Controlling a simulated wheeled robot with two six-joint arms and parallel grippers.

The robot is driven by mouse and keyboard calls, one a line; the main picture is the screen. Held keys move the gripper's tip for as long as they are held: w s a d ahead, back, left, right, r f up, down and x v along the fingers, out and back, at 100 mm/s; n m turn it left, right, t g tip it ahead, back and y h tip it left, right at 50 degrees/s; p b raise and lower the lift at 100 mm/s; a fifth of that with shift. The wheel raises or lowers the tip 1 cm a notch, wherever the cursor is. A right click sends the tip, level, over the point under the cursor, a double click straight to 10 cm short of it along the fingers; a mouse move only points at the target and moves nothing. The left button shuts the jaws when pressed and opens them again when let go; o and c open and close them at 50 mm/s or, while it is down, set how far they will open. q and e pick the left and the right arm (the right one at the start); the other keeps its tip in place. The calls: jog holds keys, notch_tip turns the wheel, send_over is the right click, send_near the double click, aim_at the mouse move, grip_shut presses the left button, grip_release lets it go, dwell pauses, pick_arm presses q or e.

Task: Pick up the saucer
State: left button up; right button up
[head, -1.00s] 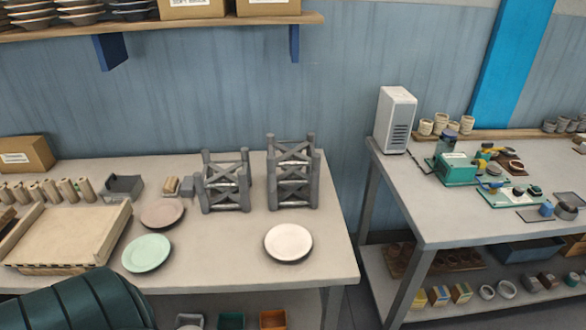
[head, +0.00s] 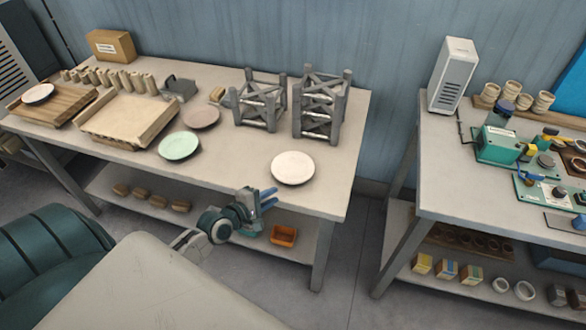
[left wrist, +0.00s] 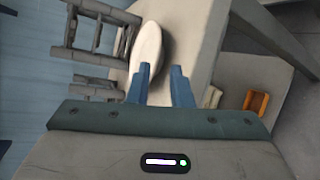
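Several round dishes lie flat on the left table (head: 240,165); I cannot tell which one is the saucer. A white dish (head: 293,168) lies near the right front, a pale green one (head: 179,146) and a brownish-pink one (head: 201,117) lie further left. A small white dish (head: 39,94) is at the far left. My left gripper (head: 268,197) is in front of the table, nearest the white dish and apart from it. Its blue fingers are spread and empty. In the left wrist view, the white dish (left wrist: 148,46) shows beyond the fingertips (left wrist: 161,70). My right gripper is not in view.
Two grey racks (head: 259,100) (head: 321,106) stand behind the white dish. A wooden tray (head: 128,118) and several tan cylinders (head: 115,78) are at the left. An orange bin (head: 283,236) sits on the lower shelf. A second table (head: 450,190) stands right, across a gap.

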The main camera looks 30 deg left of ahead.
aim_at(291, 192)
pick_arm(q)
jog(key=x, duration=1)
jog(key=shift+a, duration=0.1)
jog(key=shift+s+r, duration=0.1)
jog(key=shift+s, duration=0.05)
grip_shut()
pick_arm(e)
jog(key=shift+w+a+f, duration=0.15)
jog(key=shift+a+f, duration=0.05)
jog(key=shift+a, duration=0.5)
